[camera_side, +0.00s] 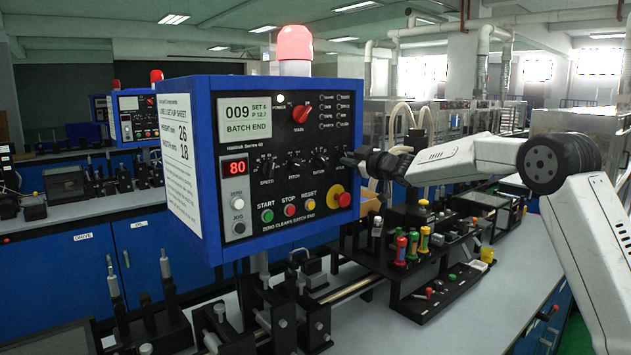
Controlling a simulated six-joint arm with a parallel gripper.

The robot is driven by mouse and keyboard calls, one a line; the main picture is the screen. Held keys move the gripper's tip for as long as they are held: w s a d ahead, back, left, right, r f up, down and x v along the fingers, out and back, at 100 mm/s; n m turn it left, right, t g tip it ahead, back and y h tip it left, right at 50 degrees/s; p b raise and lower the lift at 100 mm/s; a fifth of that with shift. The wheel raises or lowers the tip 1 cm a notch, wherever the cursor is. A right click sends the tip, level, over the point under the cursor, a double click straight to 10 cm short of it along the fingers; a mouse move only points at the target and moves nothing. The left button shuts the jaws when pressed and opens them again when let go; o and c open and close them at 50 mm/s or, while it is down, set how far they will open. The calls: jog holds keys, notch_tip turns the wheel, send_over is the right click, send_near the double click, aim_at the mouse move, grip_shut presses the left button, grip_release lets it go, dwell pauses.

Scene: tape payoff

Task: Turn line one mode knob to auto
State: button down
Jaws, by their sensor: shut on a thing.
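A blue control box (198,205) with a black front panel stands at the left centre. A row of black knobs crosses the panel: one at the left (266,168), one beside it (297,163) and a third (320,159). My gripper (350,160) reaches in from the right. Its fingertips are shut at the rightmost knob position in that row. The fingers hide that knob, so its pointer cannot be read. The label under it is too small to read.
Above the row is a red main switch (301,113). Below are the start (267,215), stop (290,210) and reset (309,206) buttons, and a red emergency stop (342,198) close under my gripper. A red lamp (295,44) tops the box. Tool racks (415,290) stand below right.

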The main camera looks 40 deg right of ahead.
jog(key=c, duration=0.7)
grip_release()
jog(key=shift+o, duration=0.2)
jog(key=shift+s, duration=0.2)
jog(key=s, duration=0.7)
jog(key=shift+s, duration=0.2)
jog(key=s+a+f+m+g+h, duration=0.1)
jog(key=s+a+f+m+g, duration=0.35)
jog(key=f, duration=0.45)
jog(key=s+a+f+m+g, duration=0.1)
jog(key=s+a+f+g, duration=0.4)
jog(key=s+f, duration=0.4)
jog(key=s+a+f+g, duration=0.2)
jog(key=s+a+f, duration=0.1)
jog(key=s+f, duration=0.1)
jog(key=s+a+f+g, duration=0.2)
jog(key=s+f, duration=0.1)
jog(key=s, duration=0.4)
jog(key=s+a+f+g+y, duration=0.1)
jog(key=s+a+f+g, duration=0.1)
jog(key=s, duration=0.4)
notch_tip(320, 180, down, 3)
jog(key=shift+s+a+r+m, duration=0.2)
jog(key=shift+a+m, duration=0.15)
jog(key=shift+a, duration=0.45)
